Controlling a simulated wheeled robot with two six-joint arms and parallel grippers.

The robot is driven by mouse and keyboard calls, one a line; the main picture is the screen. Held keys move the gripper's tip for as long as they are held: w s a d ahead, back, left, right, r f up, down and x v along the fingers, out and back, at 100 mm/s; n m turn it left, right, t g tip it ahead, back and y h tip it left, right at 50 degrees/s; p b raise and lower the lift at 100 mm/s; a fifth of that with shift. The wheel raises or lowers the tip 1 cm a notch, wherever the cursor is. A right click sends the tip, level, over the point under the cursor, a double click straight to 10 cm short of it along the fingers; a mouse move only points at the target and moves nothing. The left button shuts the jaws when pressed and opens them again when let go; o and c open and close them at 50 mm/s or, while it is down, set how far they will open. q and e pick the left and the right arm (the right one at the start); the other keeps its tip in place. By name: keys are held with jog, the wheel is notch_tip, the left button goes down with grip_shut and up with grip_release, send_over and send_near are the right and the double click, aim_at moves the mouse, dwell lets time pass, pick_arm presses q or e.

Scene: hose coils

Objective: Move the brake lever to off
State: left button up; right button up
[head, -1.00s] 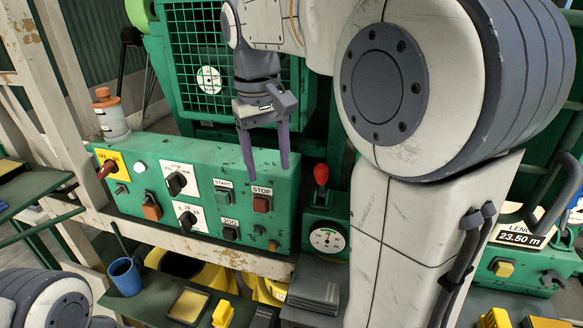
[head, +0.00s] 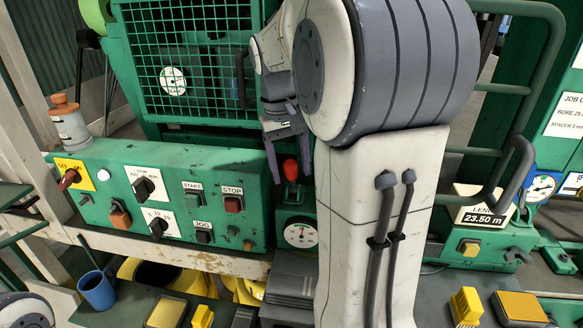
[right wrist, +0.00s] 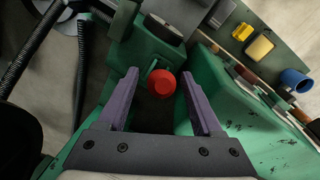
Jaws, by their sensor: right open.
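A lever with a red knob (head: 290,170) stands on a small green box (head: 299,212) with a round dial, right of the control panel. It seems to be the brake lever; I read no brake label. My right gripper (head: 290,180) is open and points down, its two purple fingers on either side of the knob in the head view. In the right wrist view the red knob (right wrist: 161,84) shows between the open fingers of the right gripper (right wrist: 159,75), and no contact is visible. My left gripper is not in view.
The green control panel (head: 180,240) with knobs and START, STOP and JOG buttons stands left of the lever. A green mesh guard (head: 205,60) rises behind. A blue mug (head: 97,290) and yellow items sit low in front. A length display (head: 485,216) reads 23.50 m at right.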

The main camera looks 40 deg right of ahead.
jog(key=shift+f, duration=0.3)
grip_shut()
dwell(1.3)
